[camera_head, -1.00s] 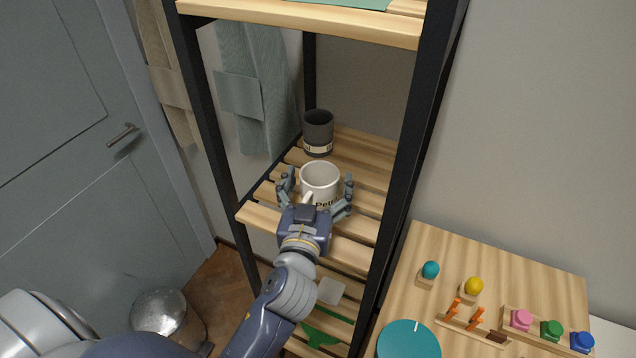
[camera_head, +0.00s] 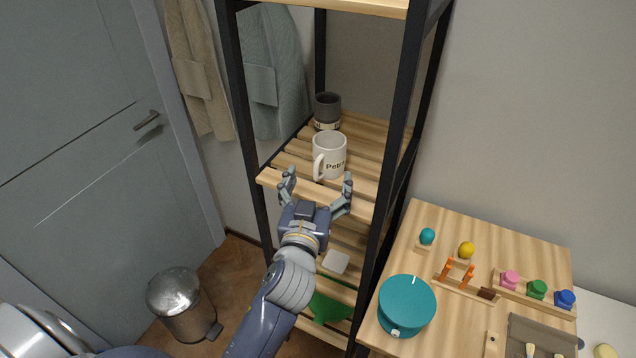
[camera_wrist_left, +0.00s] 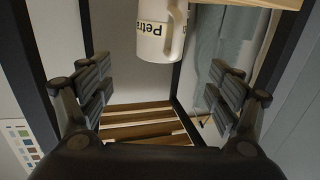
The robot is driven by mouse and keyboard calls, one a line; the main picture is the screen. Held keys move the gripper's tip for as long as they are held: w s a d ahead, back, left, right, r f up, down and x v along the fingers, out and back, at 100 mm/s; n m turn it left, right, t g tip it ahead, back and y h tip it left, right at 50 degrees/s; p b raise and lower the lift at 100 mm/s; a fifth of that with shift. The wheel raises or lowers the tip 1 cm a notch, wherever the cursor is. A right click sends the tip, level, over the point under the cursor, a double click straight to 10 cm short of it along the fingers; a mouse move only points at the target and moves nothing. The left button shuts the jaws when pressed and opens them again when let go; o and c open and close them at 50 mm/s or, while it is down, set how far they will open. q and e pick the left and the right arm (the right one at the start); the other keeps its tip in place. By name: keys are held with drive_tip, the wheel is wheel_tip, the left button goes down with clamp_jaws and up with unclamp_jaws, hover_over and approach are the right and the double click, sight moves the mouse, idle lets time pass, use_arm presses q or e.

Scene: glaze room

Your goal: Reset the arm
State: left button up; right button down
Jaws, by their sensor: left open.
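My left gripper (camera_head: 316,196) is open and empty in the head view, in front of the shelf rack's middle shelf. A white mug (camera_head: 329,156) with dark lettering stands upright on that slatted shelf (camera_head: 362,188), just beyond my fingertips and apart from them. In the left wrist view, the mug (camera_wrist_left: 158,36) shows at the top, outside the two spread fingers (camera_wrist_left: 163,90), with its handle visible. My right gripper is not in view.
A dark grey cup (camera_head: 327,106) stands behind the mug. Black rack posts (camera_head: 392,150) flank the shelf. A wooden table (camera_head: 440,220) at right holds a teal round object (camera_head: 406,304) and several coloured knobs. A metal bin (camera_head: 180,302) stands on the floor at left.

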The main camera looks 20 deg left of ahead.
use_arm(q)
drive_tip(key=s+a+f+g+h, duration=0.1)
drive_tip(key=s+a+f+g, duration=0.2)
drive_tip(key=s+f+g, duration=0.7)
drive_tip(key=s+d+f+m+g+h, duration=0.2)
drive_tip(key=s+f, duration=0.3)
drive_tip(key=s, duration=0.4)
drive_tip(key=s+d+f+m+g+h, duration=0.1)
drive_tip(key=s+d+f+m+g, duration=0.1)
drive_tip(key=s+f, duration=0.55)
wheel_tip(320, 180, down, 32)
drive_tip(key=s+g+b, duration=0.1)
drive_tip(key=s+b, duration=0.2)
drive_tip(key=b, duration=0.5)
drive_tip(key=s+a+f+b, duration=0.1)
drive_tip(key=s+f+b, duration=0.2)
drive_tip(key=s+f, duration=0.5)
drive_tip(key=s+a+f+g+b, duration=0.1)
drive_tip(key=s+a+f+b, duration=0.1)
drive_tip(key=s+f, duration=0.6)
wheel_tip(320, 180, down, 7)
drive_tip(key=shift+s+a+f+m+b, duration=0.1)
drive_tip(key=shift+s+a+m+b, duration=0.25)
drive_tip(key=shift+b, duration=0.45)
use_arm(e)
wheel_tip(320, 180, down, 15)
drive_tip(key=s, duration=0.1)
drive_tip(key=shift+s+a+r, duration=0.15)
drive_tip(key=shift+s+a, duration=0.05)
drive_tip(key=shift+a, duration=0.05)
